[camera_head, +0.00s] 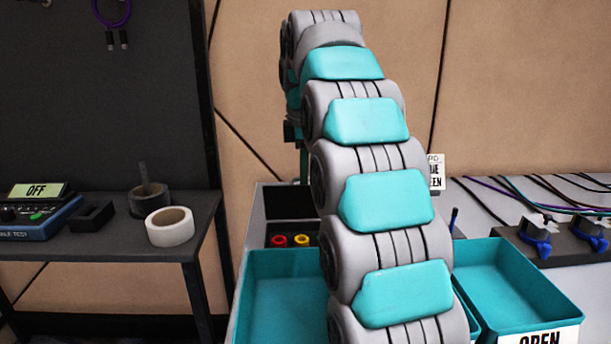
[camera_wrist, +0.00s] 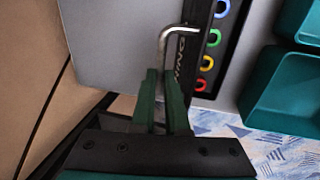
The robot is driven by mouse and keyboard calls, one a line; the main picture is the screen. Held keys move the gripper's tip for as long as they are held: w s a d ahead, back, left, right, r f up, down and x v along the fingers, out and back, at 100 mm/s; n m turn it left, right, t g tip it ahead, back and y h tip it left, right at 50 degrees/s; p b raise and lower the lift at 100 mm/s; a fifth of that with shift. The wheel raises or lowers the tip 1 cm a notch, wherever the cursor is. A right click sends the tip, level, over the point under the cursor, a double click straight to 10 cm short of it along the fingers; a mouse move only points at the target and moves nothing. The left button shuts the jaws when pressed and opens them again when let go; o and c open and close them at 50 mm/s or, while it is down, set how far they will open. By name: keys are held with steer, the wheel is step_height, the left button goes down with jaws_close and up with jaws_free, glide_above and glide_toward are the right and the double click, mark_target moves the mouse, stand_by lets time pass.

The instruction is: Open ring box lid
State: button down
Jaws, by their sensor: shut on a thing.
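In the wrist view my gripper (camera_wrist: 163,75) has its two green fingers closed on a bent metal handle (camera_wrist: 182,31). The handle rises by a dark strip with partly hidden white lettering that ends in "ING". Beside it, blue, green, yellow and red rings (camera_wrist: 213,37) lie in a row in the dark ring box (camera_wrist: 232,45). In the head view red and yellow rings (camera_head: 279,240) show in the box, left of my arm. My arm hides the rest of the box, and I cannot tell how far the lid is raised.
Teal bins (camera_head: 518,285) stand in front of the box, the right one beside an "OPEN" label. A dark side table (camera_head: 110,240) holds a tester (camera_head: 35,216) reading "OFF" and tape rolls (camera_head: 170,226). Cables and clamps lie at the right.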

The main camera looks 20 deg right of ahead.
steer(key=shift+w+d+f, duration=0.1)
steer(key=shift+w+d, duration=0.15)
steer(key=shift+w, duration=0.6)
steer(key=c, duration=0.9)
jaws_free()
steer(key=shift+s, duration=0.1)
